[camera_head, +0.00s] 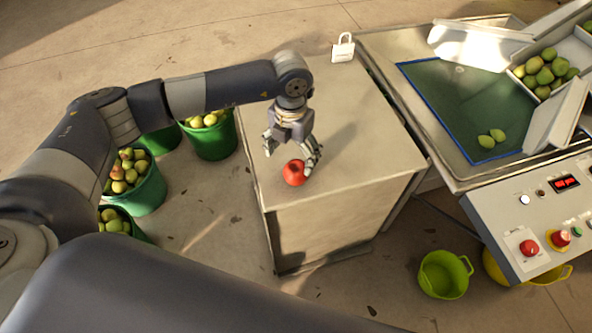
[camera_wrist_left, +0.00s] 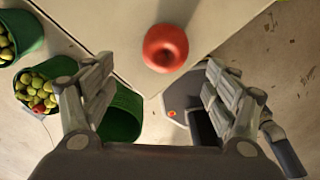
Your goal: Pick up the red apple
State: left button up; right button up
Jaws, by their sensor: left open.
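The red apple (camera_head: 294,172) sits on the light cabinet top (camera_head: 362,150), near its front left corner. In the left wrist view the apple (camera_wrist_left: 165,47) lies ahead of the fingers, centred between them. My left gripper (camera_head: 291,155) is open, with its fingers pointing down just above and beside the apple. In the head view one finger is close to the apple's right side; whether it touches cannot be told. In the wrist view both fingers (camera_wrist_left: 160,90) are spread wide with nothing between them. My right gripper is not in view.
A white padlock-shaped object (camera_head: 343,47) stands at the cabinet's far edge. Green buckets of fruit (camera_head: 214,139) stand on the floor at left. A sorting machine with a control panel (camera_head: 545,215) is at right. An empty lime-green tub (camera_head: 444,274) sits on the floor.

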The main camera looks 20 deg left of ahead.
aim_at(296, 166)
pick_arm(q)
notch_tip(296, 166, down, 2)
jog(key=f, duration=0.1)
jog(key=f+p, duration=0.1)
jog(key=f, duration=0.1)
jog(key=f+p, duration=0.1)
jog(key=shift+w+d+f, duration=0.3)
jog(key=shift+w+d, duration=0.1)
jog(key=shift+f, duration=0.5)
jog(key=c, duration=1.2)
